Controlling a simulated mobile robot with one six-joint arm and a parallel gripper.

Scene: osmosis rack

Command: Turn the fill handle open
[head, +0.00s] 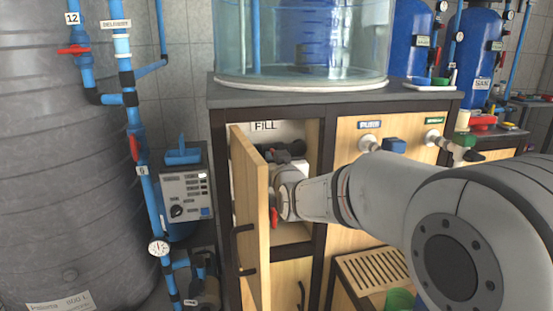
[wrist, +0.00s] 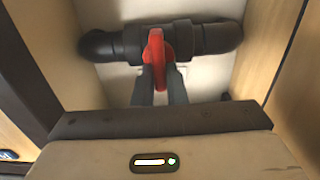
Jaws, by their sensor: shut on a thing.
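The fill handle (wrist: 155,52) is a red lever on a black valve and pipe (wrist: 207,38) inside the cabinet, seen in the wrist view. My gripper (wrist: 158,74) is shut on the red handle, one dark finger on each side of it. The handle looks lined up across the pipe. In the head view, my arm reaches into the open cabinet under the FILL label (head: 265,126), and my wrist mostly hides the valve and gripper there. A red part (head: 274,218) shows below my wrist; I cannot tell what it belongs to.
The wooden cabinet door (head: 252,220) stands open left of my arm. The cabinet's dark frame (head: 321,165) is close on the right. A clear tank (head: 300,45) stands on top. A grey control box (head: 187,193) and blue pipes (head: 150,175) are at the left.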

